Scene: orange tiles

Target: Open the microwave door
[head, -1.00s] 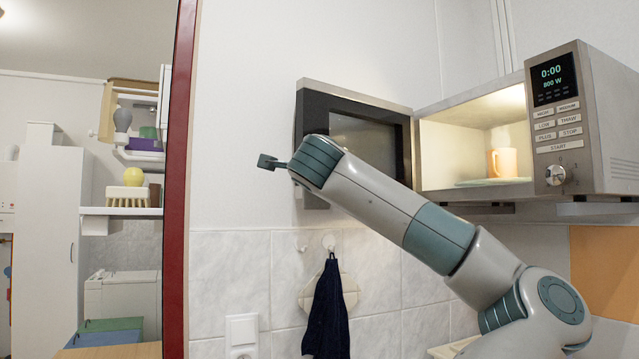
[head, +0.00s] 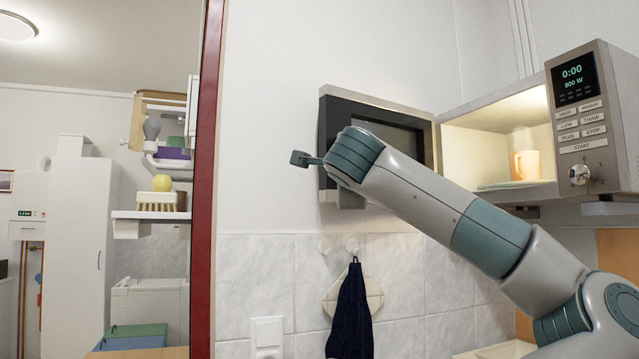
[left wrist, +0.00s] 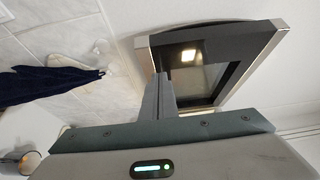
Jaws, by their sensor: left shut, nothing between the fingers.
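The microwave (head: 588,130) is at the right of the head view, with its control panel showing 0:00. Its door (head: 333,108) stands wide open, swung out to the left, and the lit cavity shows. The door's dark frame and window also fill the upper middle of the left wrist view (left wrist: 200,45). My left arm reaches up from the lower right, its wrist in front of the door. My left gripper (left wrist: 160,92) is shut and empty close to the door; I cannot tell whether it touches it. In the head view the wrist mostly hides it. My right gripper is out of view.
A mug (head: 526,165) stands on a plate (head: 512,185) inside the microwave. A dark towel (head: 352,315) hangs below the door. A red upright edge (head: 207,180) is to the left, with a shelf (head: 150,214) beyond it. The wall left of the door is bare.

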